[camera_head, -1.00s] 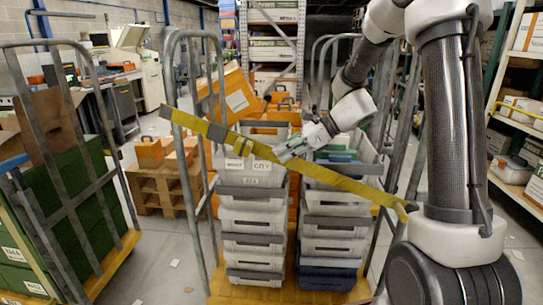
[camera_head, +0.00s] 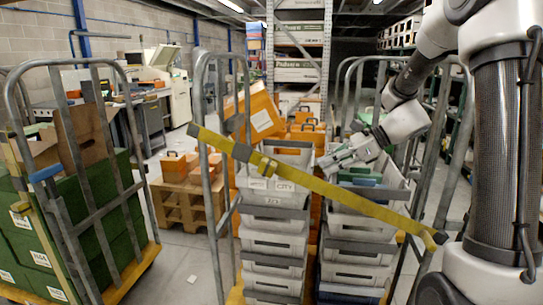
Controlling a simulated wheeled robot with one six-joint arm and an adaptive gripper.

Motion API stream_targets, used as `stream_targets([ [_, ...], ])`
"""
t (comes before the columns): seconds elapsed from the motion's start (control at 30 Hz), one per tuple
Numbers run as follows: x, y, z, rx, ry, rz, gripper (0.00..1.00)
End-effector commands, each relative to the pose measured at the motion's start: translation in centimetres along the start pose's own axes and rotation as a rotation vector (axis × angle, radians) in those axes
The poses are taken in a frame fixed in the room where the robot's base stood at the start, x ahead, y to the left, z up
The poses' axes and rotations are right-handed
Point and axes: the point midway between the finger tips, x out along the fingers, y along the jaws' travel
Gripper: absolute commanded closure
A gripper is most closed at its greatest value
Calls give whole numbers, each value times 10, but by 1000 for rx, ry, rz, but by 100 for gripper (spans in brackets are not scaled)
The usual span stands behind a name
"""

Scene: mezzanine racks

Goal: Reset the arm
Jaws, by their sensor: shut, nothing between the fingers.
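My arm reaches in from the right side of the head view, white with dark carbon tubes. My gripper (camera_head: 334,163) is shut and empty. It points left, above the gap between the two stacks of grey crates in the roll cage. Whether it touches a crate rim cannot be told. The yellow strap (camera_head: 345,196) runs slanting across the cage front, in front of the crates and below my gripper.
The left grey crate stack (camera_head: 272,222) and right grey crate stack (camera_head: 358,248) stand inside the metal cage frame (camera_head: 208,135). A green-loaded cart (camera_head: 88,190) stands at left. A wooden pallet (camera_head: 185,205) holds orange boxes. Floor shows between cart and cage.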

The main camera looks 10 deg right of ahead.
Motion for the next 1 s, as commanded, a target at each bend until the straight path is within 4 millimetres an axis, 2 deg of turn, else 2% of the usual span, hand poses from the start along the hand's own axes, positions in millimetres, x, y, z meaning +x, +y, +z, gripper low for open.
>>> stream_targets([
  [0.07, -2, 2, -8, -95, 31, 9, 100],
  [0.17, -5, 22, -41, -263, 121, 79, 100],
  [0.3, -34, 69, -73, -590, 271, 220, 100],
  [0.4, -58, 99, -83, -822, 363, 323, 100],
  [0.57, -101, 142, -90, -1176, 500, 487, 100],
  [0.7, -141, 177, -89, -1488, 639, 630, 100],
  [0.8, -163, 197, -85, -1645, 737, 688, 100],
  [0.9, -176, 212, -79, -1734, 814, 687, 100],
  [1.0, -180, 220, -69, -1791, 852, 646, 100],
])
